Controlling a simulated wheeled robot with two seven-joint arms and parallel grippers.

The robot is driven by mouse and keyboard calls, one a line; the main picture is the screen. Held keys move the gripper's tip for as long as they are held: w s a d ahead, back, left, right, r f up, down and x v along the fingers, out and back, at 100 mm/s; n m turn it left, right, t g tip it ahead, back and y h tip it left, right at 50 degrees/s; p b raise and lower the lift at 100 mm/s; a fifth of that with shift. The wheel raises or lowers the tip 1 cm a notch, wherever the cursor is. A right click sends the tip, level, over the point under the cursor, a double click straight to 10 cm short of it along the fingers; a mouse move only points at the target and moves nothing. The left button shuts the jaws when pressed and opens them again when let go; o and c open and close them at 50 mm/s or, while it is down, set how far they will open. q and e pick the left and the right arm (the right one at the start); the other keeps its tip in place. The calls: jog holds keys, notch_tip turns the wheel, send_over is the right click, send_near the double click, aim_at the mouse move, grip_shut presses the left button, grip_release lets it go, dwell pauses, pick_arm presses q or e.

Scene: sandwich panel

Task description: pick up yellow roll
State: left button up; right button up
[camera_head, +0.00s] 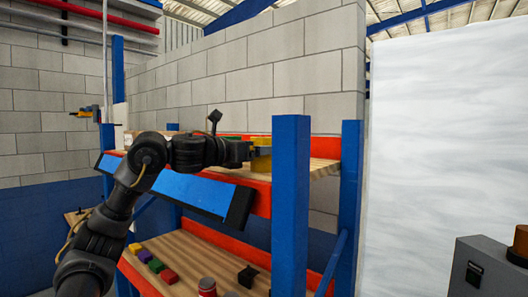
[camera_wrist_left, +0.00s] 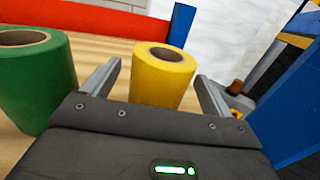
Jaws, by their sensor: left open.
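The yellow roll (camera_wrist_left: 162,80) stands upright on the wooden upper shelf in the left wrist view, with its hollow core facing up. My left gripper (camera_wrist_left: 158,82) is open, with one finger on each side of the roll; whether either finger touches it I cannot tell. In the head view the left gripper (camera_head: 248,150) reaches over the upper shelf, and the yellow roll (camera_head: 261,160) shows at its tip, partly hidden by the gripper and a blue post. My right gripper is not in view.
A green roll (camera_wrist_left: 36,82) stands just left of the left gripper's fingers. Blue posts (camera_head: 291,205) and the red shelf edge (camera_head: 262,205) frame the rack. The lower shelf (camera_head: 205,262) holds several coloured blocks and a red-and-grey item (camera_head: 207,287). A grey box (camera_head: 488,268) stands at right.

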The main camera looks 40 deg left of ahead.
pick_arm(q)
jog(key=shift+s, duration=0.2)
jog(key=shift+c, duration=0.8)
jog(key=shift+w, duration=0.1)
jog(key=c, duration=1)
jog(key=shift+r, duration=0.15)
jog(key=shift+r, duration=0.2)
jog(key=s+a+r, duration=0.9)
jog(key=s+r, duration=0.1)
jog(key=r, duration=0.2)
jog(key=shift+s+a+r, duration=0.2)
jog(key=shift+r, duration=0.05)
